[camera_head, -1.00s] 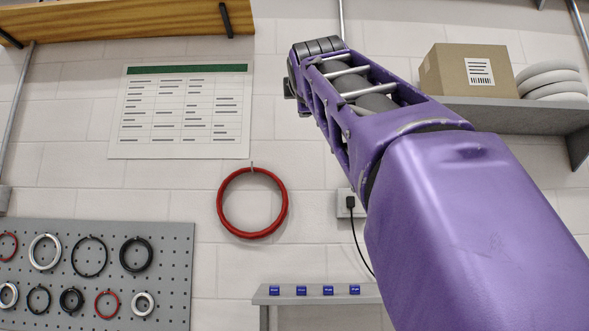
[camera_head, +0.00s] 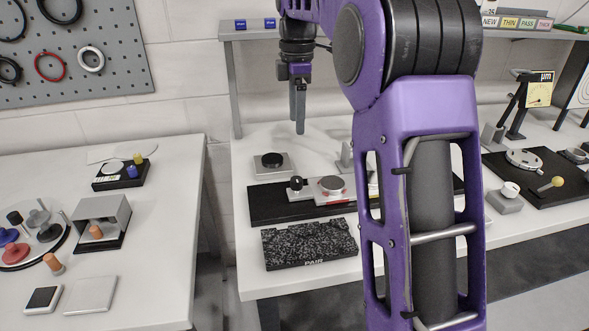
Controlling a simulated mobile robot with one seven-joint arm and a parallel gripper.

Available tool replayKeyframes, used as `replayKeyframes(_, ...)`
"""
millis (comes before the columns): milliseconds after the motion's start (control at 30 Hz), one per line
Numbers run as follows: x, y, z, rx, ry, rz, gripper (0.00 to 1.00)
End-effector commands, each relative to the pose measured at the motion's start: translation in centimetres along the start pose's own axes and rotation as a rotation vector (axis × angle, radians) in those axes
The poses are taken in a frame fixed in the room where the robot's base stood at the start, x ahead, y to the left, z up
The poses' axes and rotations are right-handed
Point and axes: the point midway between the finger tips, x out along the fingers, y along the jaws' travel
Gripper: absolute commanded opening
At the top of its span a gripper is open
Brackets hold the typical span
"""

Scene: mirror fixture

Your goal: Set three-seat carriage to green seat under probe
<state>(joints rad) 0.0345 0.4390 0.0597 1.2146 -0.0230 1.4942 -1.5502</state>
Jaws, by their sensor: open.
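A long black base (camera_head: 275,206) lies on the middle table. It carries a small block with a black knob (camera_head: 297,186) and a silver block with a round disc and red marks (camera_head: 331,190). This may be the carriage, but I cannot tell. Its right part is hidden behind my purple arm, and I see no green seat. A stand with a yellow dial marked µm (camera_head: 539,88) is at the back right; I cannot tell whether it holds the probe. My gripper (camera_head: 298,128) points down, empty, above the back of the middle table, apart from everything below.
A speckled dark plate marked PAIR (camera_head: 310,244) lies in front of the black base. A grey block with a black disc (camera_head: 272,164) sits behind it. The left table (camera_head: 150,300) holds several fixtures, with a gap between the tables. A shelf (camera_head: 250,33) is close behind my gripper.

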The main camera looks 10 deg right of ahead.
Motion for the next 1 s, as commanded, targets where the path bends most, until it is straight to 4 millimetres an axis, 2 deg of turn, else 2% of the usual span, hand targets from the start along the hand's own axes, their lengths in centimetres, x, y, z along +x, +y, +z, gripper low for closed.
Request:
replayKeyframes(600, 12.8, 0.1, 0.0, 0.001, -0.003, 0.001, 0.69)
replayKeyframes(800, 15.5, 0.1, 0.0, 0.001, -0.003, 0.004, 0.69)
replayKeyframes(1000, 16.6, 0.1, 0.0, 0.0, -0.002, 0.005, 0.69)
